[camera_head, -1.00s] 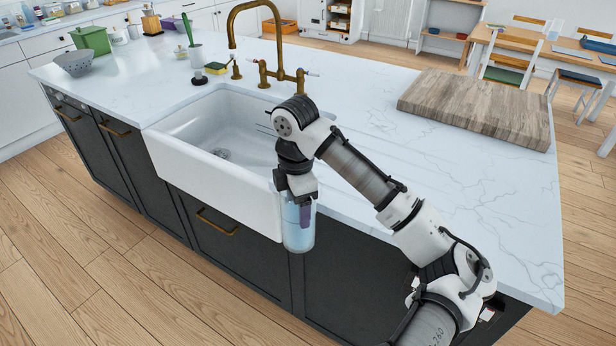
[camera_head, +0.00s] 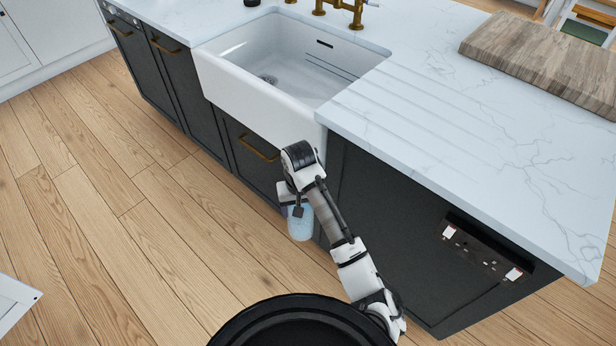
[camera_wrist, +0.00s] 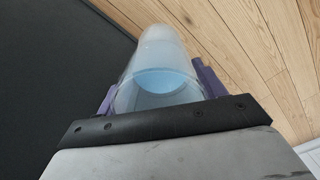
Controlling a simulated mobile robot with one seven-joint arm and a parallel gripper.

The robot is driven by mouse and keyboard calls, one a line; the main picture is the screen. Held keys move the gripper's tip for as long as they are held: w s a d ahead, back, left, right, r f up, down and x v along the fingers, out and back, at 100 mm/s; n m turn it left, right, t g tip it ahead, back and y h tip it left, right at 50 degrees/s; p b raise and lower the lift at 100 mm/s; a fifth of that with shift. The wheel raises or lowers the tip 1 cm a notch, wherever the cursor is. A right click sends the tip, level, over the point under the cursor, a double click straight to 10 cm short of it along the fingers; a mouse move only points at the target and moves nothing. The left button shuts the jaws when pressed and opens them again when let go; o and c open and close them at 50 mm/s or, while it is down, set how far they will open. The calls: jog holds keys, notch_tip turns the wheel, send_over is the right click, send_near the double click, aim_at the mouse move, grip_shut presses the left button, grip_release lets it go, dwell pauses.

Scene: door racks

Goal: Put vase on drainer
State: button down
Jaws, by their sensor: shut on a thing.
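The vase (camera_head: 301,226) is a pale blue, see-through cylinder. My gripper (camera_head: 296,208) is shut on it and holds it in front of the dark island cabinets, below the counter top and above the wood floor. In the wrist view the vase (camera_wrist: 160,68) sits between the two purple finger pads, and its pale blue inside shows. The drainer (camera_head: 425,105) is the grooved part of the white marble counter, right of the sink. No object shows on the grooves.
A white sink (camera_head: 262,105) is set into the counter left of the grooves. A wooden board (camera_head: 550,62) lies at the back right of the counter. A brass tap (camera_head: 340,8) stands behind the sink. A socket panel (camera_head: 484,250) is on the cabinet side.

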jog(key=shift+a+f+m, duration=0.3)
jog(key=shift+f+m, duration=0.15)
jog(key=shift+f, duration=0.2)
jog(key=shift+a+f+m, duration=0.25)
jog(key=shift+f+m, duration=0.2)
jog(key=shift+f, duration=0.15)
jog(key=shift+w+a+r, duration=0.15)
jog(key=shift+w+r, duration=0.1)
jog(key=shift+s+f, duration=0.1)
